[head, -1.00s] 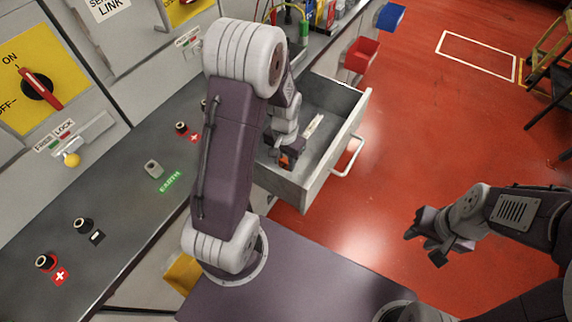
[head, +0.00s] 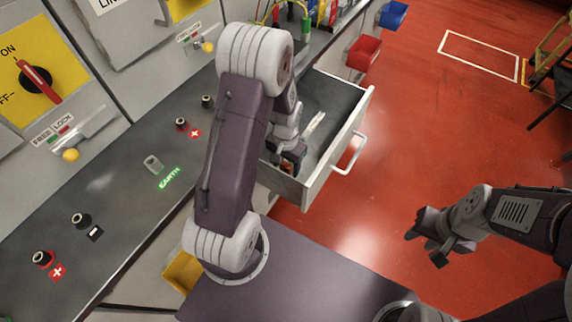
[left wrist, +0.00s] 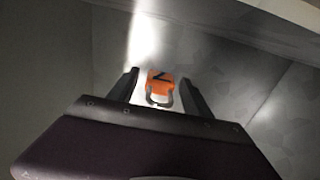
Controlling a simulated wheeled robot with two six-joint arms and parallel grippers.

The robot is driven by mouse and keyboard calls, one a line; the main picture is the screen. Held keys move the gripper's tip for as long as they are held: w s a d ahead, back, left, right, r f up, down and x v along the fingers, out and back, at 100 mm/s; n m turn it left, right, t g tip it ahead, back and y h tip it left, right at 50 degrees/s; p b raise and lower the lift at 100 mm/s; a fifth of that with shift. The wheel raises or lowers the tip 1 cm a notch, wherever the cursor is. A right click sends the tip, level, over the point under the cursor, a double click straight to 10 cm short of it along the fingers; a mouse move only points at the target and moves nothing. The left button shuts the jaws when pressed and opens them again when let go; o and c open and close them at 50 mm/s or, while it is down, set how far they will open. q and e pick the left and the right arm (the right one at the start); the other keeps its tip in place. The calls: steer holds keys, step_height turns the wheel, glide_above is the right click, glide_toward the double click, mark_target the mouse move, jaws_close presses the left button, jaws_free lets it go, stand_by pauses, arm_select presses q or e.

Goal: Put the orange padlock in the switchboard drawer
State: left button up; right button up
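The orange padlock (left wrist: 160,84) shows in the left wrist view between the two fingers of my left gripper (left wrist: 162,92), with its dark shackle toward the gripper. A gap shows on both sides of it, so the gripper is open around it. In the head view my left gripper (head: 289,160) is down inside the open switchboard drawer (head: 342,133), near its front left corner. Only a small patch of the padlock (head: 286,167) shows there. Whether it touches the drawer floor is hard to tell. My right gripper (head: 427,240) is open and empty above the red floor.
A pale strip (head: 316,122) lies in the drawer. A red bin (head: 363,54) and a blue bin (head: 392,14) hang beyond it. The grey counter (head: 120,200) with several terminals runs along the left. The red floor at right is mostly clear.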

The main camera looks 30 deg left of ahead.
arm_select(q)
steer(key=shift+r, duration=0.1)
step_height(320, 180, up, 12)
steer(key=p, duration=0.3)
steer(key=shift+r, duration=0.1)
